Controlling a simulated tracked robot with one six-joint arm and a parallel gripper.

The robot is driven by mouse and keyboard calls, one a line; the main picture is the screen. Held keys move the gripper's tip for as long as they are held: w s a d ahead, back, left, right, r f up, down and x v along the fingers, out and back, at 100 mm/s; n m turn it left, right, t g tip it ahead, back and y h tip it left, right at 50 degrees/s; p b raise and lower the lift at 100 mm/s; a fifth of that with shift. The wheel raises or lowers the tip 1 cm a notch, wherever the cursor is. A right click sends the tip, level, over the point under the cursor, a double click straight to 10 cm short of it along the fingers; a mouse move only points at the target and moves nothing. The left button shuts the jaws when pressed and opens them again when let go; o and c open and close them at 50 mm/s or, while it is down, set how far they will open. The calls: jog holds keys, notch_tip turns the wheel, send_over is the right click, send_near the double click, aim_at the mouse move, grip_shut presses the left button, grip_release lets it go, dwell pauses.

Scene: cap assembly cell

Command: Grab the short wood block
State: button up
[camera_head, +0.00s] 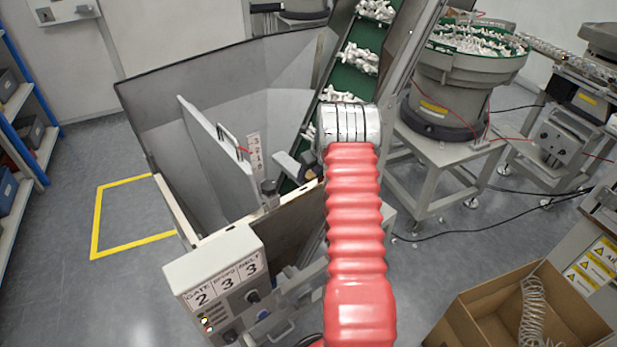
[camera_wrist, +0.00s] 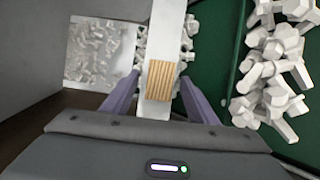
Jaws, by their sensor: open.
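The short wood block (camera_wrist: 162,80) shows striped tan grain in the wrist view. It lies across a pale strip that runs away from me beside the green conveyor belt. My gripper (camera_wrist: 160,84) is open, with one purple-grey finger on each side of the block. Gaps show between the block and both fingers, and I cannot tell how far below the fingertips it lies. In the head view my red-sleeved arm reaches to the hopper and conveyor and hides most of the gripper. I cannot make out the block clearly there.
White plastic parts (camera_wrist: 275,75) lie on the green belt (camera_head: 358,58), close right of the gripper. Hopper walls (camera_head: 230,85) rise at left. A control box (camera_head: 215,285) stands in front, a bowl feeder (camera_head: 460,75) right, and a cardboard box (camera_head: 480,325) lower right.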

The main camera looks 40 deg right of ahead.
jog(key=shift+c, duration=0.3)
jog(key=c, duration=1.1)
